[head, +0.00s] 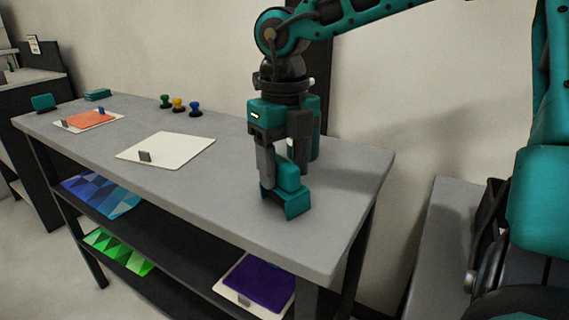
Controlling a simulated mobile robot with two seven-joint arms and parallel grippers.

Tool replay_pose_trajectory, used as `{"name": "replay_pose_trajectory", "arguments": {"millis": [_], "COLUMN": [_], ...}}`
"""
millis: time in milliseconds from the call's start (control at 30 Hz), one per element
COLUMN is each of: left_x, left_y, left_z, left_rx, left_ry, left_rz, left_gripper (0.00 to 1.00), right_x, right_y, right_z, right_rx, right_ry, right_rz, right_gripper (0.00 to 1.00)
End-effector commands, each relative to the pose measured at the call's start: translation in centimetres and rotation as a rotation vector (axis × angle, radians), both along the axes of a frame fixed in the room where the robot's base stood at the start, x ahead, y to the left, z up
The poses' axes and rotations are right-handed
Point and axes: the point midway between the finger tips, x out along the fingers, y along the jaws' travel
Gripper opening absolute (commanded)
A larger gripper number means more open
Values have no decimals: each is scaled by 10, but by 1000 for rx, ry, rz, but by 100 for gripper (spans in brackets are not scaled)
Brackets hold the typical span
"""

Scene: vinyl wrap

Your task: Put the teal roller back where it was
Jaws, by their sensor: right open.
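My right gripper (284,160) points straight down over the right part of the grey workbench (230,205), with its fingers open. A teal blocky piece with an angled lower edge (292,203) stands on the bench at the fingertips; it looks like the teal roller. It is between or just below the fingers, which partly hide it; I cannot tell whether they touch it. My left gripper is not in view.
Green (165,101), yellow (178,105) and blue (195,108) knobs stand along the back edge. A white sheet (175,150) and an orange sheet (88,120) lie left. Two teal pieces (43,102) (97,94) sit far left. Patterned sheets lie on shelves below.

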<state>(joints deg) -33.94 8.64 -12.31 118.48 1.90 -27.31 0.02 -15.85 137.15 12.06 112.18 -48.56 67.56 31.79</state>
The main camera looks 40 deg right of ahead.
Motion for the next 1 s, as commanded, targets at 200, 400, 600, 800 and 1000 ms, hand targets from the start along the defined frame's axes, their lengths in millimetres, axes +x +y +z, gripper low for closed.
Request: {"name": "replay_pose_trajectory", "arguments": {"millis": [200, 400, 600, 800, 1000], "left_x": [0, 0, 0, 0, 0], "left_y": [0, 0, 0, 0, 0], "left_z": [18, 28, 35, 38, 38], "left_rx": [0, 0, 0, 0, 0], "left_ry": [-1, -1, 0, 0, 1], "left_rz": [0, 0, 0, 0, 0], "left_gripper": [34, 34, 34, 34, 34], "right_x": [2, 2, 2, 1, 1], "right_y": [0, 0, 0, 0, 0], "right_z": [29, 77, 114, 130, 132], "right_rx": [-1, -1, -1, 0, 0], "right_ry": [-7, -7, -5, -2, -1], "right_rz": [-1, -1, -1, -1, 0], "right_gripper": [58, 58, 58, 58, 58]}}
